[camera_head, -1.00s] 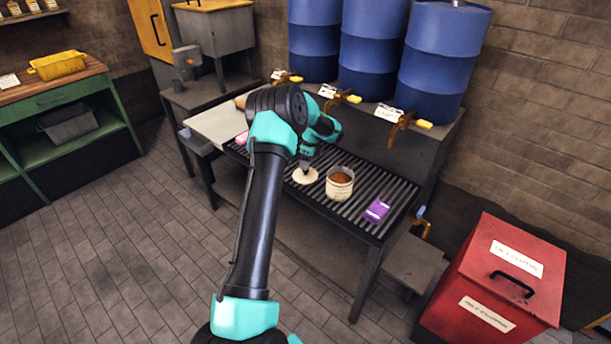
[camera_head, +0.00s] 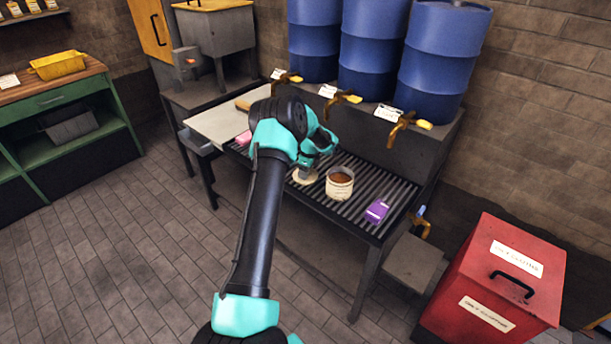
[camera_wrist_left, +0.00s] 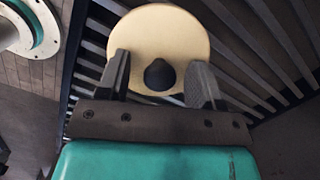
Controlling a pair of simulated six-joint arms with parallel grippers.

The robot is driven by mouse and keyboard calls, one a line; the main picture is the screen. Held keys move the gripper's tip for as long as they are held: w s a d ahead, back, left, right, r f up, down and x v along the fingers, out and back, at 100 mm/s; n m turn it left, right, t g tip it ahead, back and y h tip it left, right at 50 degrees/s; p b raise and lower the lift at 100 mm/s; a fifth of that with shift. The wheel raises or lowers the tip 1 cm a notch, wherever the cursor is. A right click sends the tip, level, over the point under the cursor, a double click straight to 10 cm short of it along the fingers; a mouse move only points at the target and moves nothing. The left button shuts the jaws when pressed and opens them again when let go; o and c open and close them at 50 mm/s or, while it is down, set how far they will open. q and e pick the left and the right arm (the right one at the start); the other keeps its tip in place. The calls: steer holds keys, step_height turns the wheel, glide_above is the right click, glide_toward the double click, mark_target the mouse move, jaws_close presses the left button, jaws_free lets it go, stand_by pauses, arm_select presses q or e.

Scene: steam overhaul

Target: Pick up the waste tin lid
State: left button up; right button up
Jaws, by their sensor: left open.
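The waste tin lid is a round cream disc (camera_head: 305,177) on the slatted bench, just left of the open tin (camera_head: 340,184) with brown contents. In the left wrist view the lid (camera_wrist_left: 160,35) has a dark knob (camera_wrist_left: 159,75) in its near part. My left gripper (camera_wrist_left: 160,80) is open, with one finger on each side of the knob and a gap to both. In the head view my left gripper (camera_head: 306,166) is over the lid, mostly hidden by my own arm. My right gripper is not in view.
A purple box (camera_head: 377,211) lies on the slatted bench (camera_head: 350,217) right of the tin. A pink item (camera_head: 244,138) lies to the left. Blue drums (camera_head: 374,50) with taps stand behind. A red bin (camera_head: 495,280) stands at the right.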

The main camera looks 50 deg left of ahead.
arm_select(q)
steer(key=c, duration=1)
steer(key=shift+r, duration=0.1)
steer(key=shift+r, duration=0.4)
step_height(320, 180, up, 3)
steer(key=shift+f, duration=0.1)
steer(key=s+d, duration=0.3)
steer(key=d, duration=0.1)
steer(key=s+d+r, duration=0.1)
steer(key=s+d, duration=0.6)
steer(key=d, duration=0.1)
steer(key=shift+s+r, duration=0.15)
steer(key=shift+s, duration=0.15)
